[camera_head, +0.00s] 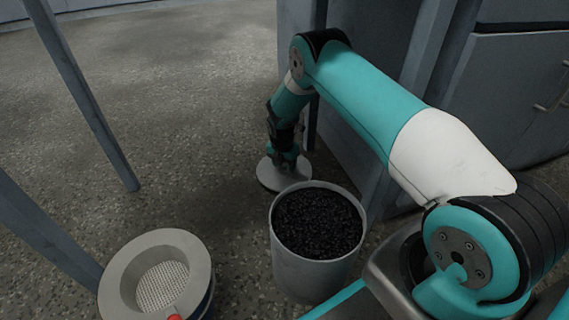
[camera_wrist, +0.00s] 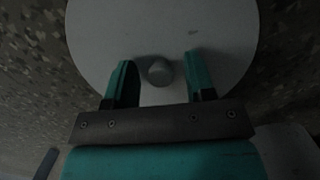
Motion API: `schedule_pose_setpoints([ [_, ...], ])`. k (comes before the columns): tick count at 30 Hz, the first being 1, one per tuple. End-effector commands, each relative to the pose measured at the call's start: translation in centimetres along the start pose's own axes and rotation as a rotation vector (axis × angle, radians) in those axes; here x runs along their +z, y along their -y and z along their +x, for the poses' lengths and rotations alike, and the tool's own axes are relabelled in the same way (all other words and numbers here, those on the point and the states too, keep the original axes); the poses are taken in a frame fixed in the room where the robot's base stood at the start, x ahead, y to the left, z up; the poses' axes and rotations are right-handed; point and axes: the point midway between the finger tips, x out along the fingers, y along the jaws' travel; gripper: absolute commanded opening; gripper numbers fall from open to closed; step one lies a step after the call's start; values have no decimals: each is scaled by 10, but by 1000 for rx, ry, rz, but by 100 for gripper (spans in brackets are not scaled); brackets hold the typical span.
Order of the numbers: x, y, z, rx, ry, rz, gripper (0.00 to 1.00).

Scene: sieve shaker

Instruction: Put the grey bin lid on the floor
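The grey bin lid (camera_head: 270,177) is a round flat disc with a small knob, just behind the bin in the head view. It looks flat on the floor, though its underside is hidden. In the wrist view the lid (camera_wrist: 100,40) fills the upper middle. My gripper (camera_wrist: 159,62) is open, with one teal finger on each side of the knob (camera_wrist: 160,72) and a visible gap on both sides. In the head view my gripper (camera_head: 285,157) points down over the lid. The grey bin (camera_head: 300,272) stands uncovered, full of black granules.
A round grey sieve container (camera_head: 125,280) with a mesh stands at the lower left. Grey frame posts (camera_head: 90,105) rise at the left. A grey cabinet (camera_head: 520,95) stands to the right of the lid. Speckled floor (camera_head: 190,80) is clear behind and left of the lid.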

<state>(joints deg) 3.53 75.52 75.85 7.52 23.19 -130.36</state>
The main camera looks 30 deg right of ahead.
Motion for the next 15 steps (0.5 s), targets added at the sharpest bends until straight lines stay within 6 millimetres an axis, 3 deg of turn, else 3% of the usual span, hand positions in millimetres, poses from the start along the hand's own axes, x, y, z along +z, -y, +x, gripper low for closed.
schedule_pose_setpoints([
  [7, 1, 0, -12, 1, 0, 0, 50],
  [15, 2, 0, -71, 1, 1, 0, 50],
])
